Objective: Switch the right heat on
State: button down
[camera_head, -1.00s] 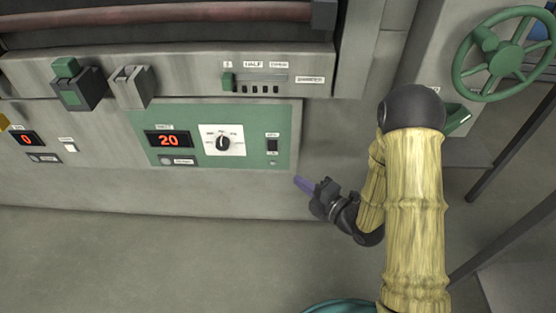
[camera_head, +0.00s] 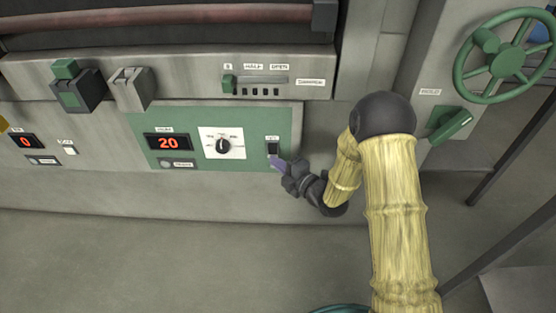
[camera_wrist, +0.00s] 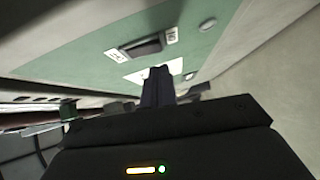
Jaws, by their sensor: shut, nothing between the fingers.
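The green panel (camera_head: 198,124) carries a small black rocker switch (camera_head: 272,148) at its right end, with a label above that I cannot read clearly. My gripper (camera_head: 276,162) is shut and empty, its purple fingertips just at the lower edge of the switch. Whether they touch it I cannot tell. In the wrist view the shut fingers (camera_wrist: 158,82) reach towards the panel, and a dark switch (camera_wrist: 145,47) between two white labels lies beyond the tips. The switch's on or off position is not clear.
Left of the switch are a white dial (camera_head: 222,143) and a red display (camera_head: 168,142) reading 20. A slider (camera_head: 229,83) sits on the ledge above. A green handwheel (camera_head: 505,53) and a green lever (camera_head: 451,125) are at the right. The floor in front is clear.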

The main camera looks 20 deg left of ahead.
jog(key=shift+w+a+f, duration=0.1)
jog(key=shift+w+a, duration=0.15)
jog(key=shift+w, duration=0.7)
jog(key=shift+f+b, duration=0.1)
jog(key=shift+b, duration=0.25)
jog(key=shift+w+f+b, duration=0.1)
jog(key=shift+w+b, duration=0.1)
jog(key=shift+b, duration=0.5)
jog(key=s+d+f, duration=0.1)
jog(key=s+d, duration=0.8)
jog(key=shift+d, duration=0.15)
jog(key=shift+s, duration=0.1)
